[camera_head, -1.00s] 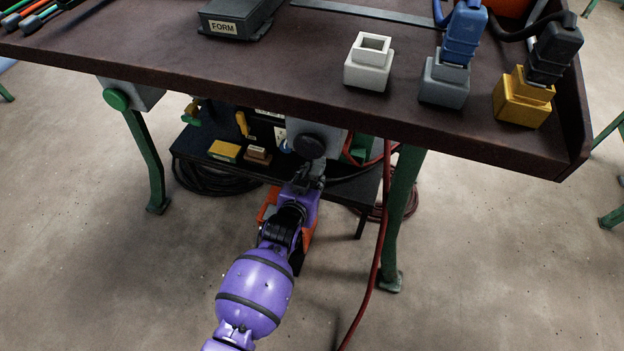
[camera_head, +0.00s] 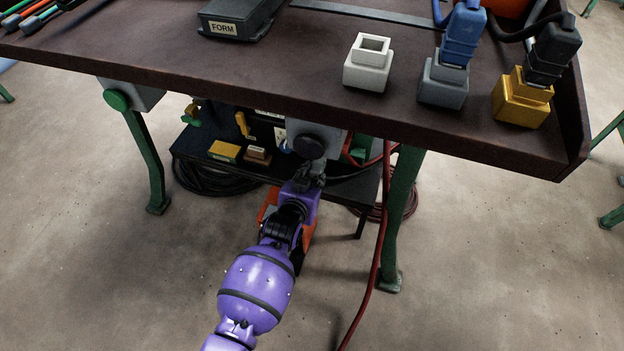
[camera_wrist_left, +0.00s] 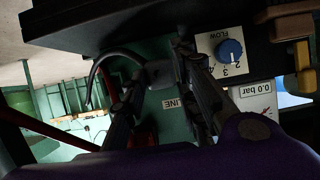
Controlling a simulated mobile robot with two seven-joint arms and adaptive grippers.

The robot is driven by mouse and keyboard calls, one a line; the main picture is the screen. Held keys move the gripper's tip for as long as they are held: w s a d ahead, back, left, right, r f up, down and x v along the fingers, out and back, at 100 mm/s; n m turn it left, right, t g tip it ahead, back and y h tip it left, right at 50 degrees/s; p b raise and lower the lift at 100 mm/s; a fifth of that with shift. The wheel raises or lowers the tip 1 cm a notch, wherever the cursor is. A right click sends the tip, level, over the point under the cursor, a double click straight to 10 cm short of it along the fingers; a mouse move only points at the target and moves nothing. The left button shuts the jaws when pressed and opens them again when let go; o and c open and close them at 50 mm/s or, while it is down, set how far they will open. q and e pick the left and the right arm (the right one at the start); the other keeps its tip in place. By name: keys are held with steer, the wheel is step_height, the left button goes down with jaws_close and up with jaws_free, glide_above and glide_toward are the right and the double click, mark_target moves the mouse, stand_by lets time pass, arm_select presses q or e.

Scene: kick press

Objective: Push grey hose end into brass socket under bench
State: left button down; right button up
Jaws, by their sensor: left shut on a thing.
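My left gripper (camera_head: 311,172) reaches under the bench (camera_head: 250,75), below a black round knob on a grey box. In the left wrist view the gripper (camera_wrist_left: 162,82) has its two dark fingers on either side of a small grey block, which I take for the grey hose end (camera_wrist_left: 160,72). It is shut on it. A grey hose (camera_wrist_left: 103,65) curves down to the left beside it. A green panel (camera_wrist_left: 160,118) with a LINE label lies behind the fingers. I cannot make out the brass socket; the fingers or shadow may hide it. My right gripper is not in view.
A FLOW dial (camera_wrist_left: 230,50) and a pressure gauge (camera_wrist_left: 258,103) sit right of the fingers. A low black shelf (camera_head: 200,147) holds yellow and brown blocks. A red hose (camera_head: 378,245) hangs by the green bench leg (camera_head: 402,205). The floor in front is open.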

arm_select(q)
steer(key=shift+w+d+b, duration=0.15)
steer(key=shift+w+d, duration=0.05)
steer(key=shift+w, duration=0.3)
steer(key=shift+w+d+b, duration=0.15)
steer(key=shift+w, duration=0.35)
steer(key=c, duration=1.3)
jaws_free()
steer(key=shift+p+v, duration=2.3)
steer(key=shift+v, duration=0.3)
steer(key=shift+p+v, duration=0.75)
steer(key=shift+v, duration=0.2)
